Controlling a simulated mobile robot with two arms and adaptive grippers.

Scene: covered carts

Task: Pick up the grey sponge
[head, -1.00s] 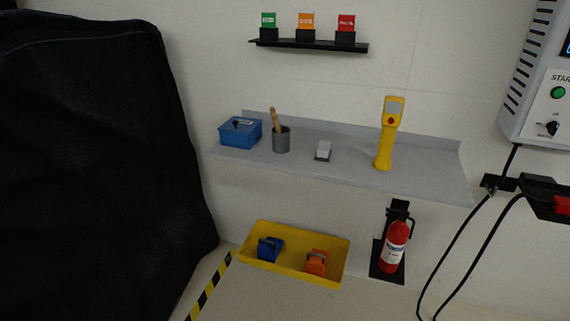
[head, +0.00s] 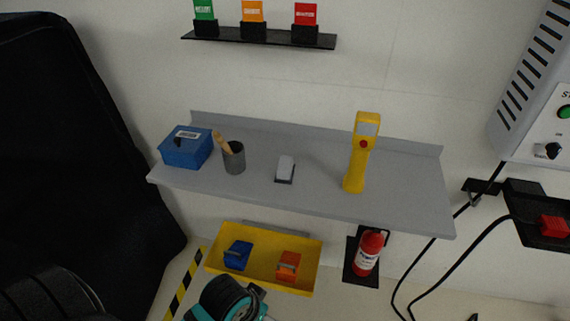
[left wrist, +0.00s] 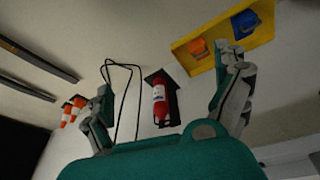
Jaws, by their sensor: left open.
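The grey sponge (head: 285,167) is a small light-grey block on a dark base, lying on the grey wall shelf (head: 320,190) between the grey cup and the yellow handheld device. My left arm shows at the bottom of the head view, below the shelf and in front of the yellow tray; its fingertips are not clear there. In the left wrist view my left gripper (left wrist: 167,75) has its two fingers spread wide with nothing between them. The sponge is not visible in that view. My right gripper is not in view.
A blue box (head: 186,148), grey cup (head: 234,158) and yellow device (head: 359,155) stand on the shelf. Below are a yellow tray (head: 262,275) with blue and orange items and a red fire extinguisher (head: 367,253). A black cover (head: 80,150) fills the left. Cables hang at right.

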